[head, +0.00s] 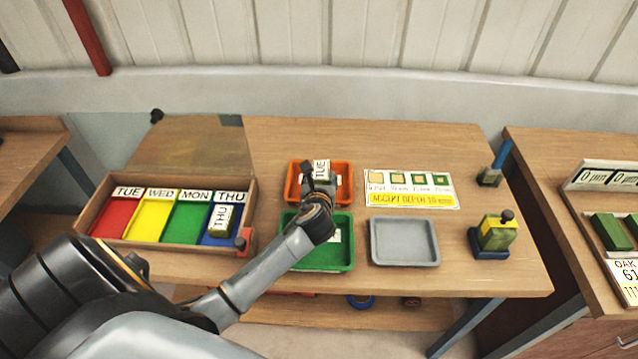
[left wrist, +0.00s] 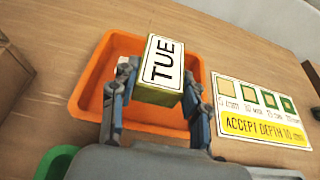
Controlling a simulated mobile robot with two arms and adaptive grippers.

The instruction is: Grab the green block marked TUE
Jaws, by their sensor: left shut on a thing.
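The green block marked TUE (left wrist: 161,68) is between the fingers of my left gripper (left wrist: 158,95), with its white TUE label facing up. My left gripper is shut on it, at the orange tray (left wrist: 88,88). In the head view the TUE block (head: 320,171) shows at the tray's back part, with my left gripper (head: 318,184) over the orange tray (head: 291,190). Whether the block still touches the tray floor cannot be told. My right gripper is not in view.
A sorting box (head: 103,185) with coloured compartments stands left; a THU block (head: 221,217) sits in its blue one. A green tray (head: 335,262), partly under my arm, and an empty grey tray (head: 404,242) are in front. A depth card (head: 410,188) lies right, near a yellow-green device (head: 495,233).

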